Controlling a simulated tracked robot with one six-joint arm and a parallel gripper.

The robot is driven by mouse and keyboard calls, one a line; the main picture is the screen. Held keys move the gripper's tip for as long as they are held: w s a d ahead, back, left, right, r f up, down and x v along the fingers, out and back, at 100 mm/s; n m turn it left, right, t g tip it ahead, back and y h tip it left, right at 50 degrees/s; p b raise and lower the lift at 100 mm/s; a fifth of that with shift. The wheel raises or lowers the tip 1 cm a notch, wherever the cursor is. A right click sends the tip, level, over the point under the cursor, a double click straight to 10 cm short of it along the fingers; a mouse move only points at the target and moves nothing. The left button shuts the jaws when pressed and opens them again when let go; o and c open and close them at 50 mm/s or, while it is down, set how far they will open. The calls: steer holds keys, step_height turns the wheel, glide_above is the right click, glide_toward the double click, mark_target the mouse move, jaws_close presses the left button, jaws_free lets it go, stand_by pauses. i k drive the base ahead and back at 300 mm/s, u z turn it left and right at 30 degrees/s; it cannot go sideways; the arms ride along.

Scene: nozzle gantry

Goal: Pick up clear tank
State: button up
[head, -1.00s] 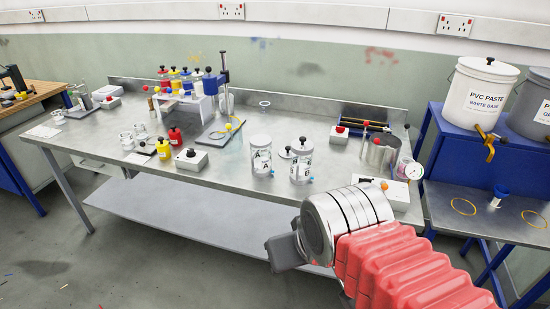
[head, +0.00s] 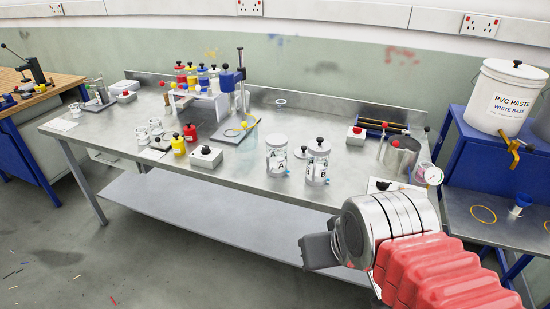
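I cannot tell which of these is the clear tank.
The steel bench (head: 215,180) also carries red and yellow bottles (head: 184,140), a white box with a black knob (head: 206,156), the gantry post (head: 240,85) and a metal pot (head: 398,157). A white PVC paste bucket (head: 506,97) stands at right.

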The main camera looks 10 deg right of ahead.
mark_target(277, 143)
steer(key=i, duration=1.45)
steer(key=z, duration=0.05)
